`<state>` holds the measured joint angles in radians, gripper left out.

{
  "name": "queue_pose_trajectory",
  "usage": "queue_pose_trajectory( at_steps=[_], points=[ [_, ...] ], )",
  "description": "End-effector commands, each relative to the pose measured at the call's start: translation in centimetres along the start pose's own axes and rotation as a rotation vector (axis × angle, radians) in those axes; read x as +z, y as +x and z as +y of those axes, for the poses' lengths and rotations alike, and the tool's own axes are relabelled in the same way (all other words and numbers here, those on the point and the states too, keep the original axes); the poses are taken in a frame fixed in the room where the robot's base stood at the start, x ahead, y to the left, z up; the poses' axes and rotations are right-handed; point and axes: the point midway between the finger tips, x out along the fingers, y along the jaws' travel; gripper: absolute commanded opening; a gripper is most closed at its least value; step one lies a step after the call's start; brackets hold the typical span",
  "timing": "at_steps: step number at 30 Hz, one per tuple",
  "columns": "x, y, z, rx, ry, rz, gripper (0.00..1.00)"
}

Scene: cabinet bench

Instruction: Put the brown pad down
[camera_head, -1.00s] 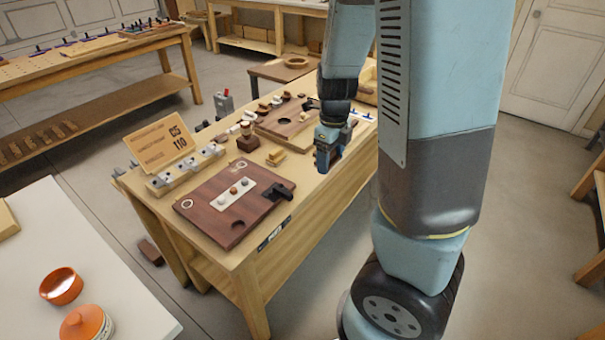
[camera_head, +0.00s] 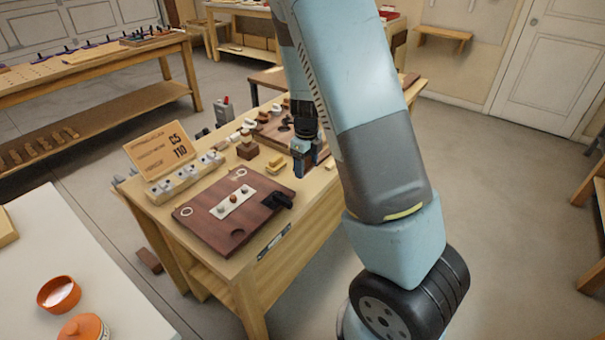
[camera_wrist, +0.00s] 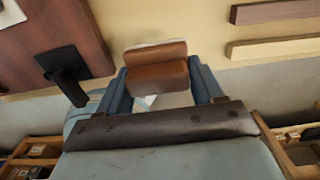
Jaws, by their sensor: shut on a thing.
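The brown pad (camera_wrist: 158,72) is held between the two fingers of my gripper (camera_wrist: 160,85) in the wrist view. It looks like a small rounded brown block with a pale strip along its far edge. In the head view my gripper (camera_head: 308,165) is over the right front edge of the wooden bench (camera_head: 270,215), and the pad cannot be made out there. In the wrist view the pad appears in front of the pale bench top; I cannot tell whether it touches it.
A dark wooden board (camera_head: 205,222) with a white plate and a black fitting (camera_head: 278,200) lies on the bench, left of my gripper. A yellow block (camera_head: 276,165) and a brown block (camera_head: 247,150) stand nearby. A sign (camera_head: 160,147) stands at the bench's left. Wooden strips (camera_wrist: 275,46) lie right of the pad.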

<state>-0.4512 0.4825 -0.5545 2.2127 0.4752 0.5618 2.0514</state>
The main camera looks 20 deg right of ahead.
Motion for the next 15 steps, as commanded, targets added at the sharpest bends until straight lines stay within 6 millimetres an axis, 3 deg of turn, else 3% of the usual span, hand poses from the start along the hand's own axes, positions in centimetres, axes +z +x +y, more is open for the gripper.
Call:
queue_pose_trajectory(
  at_steps=[10, 15],
  points=[
    [1.2, 1.7, -0.6, 0.000, 0.000, 0.001, 0.00],
    [1.6, 3.9, -0.7, 0.001, 0.001, 0.001, 0.00]
  ],
)
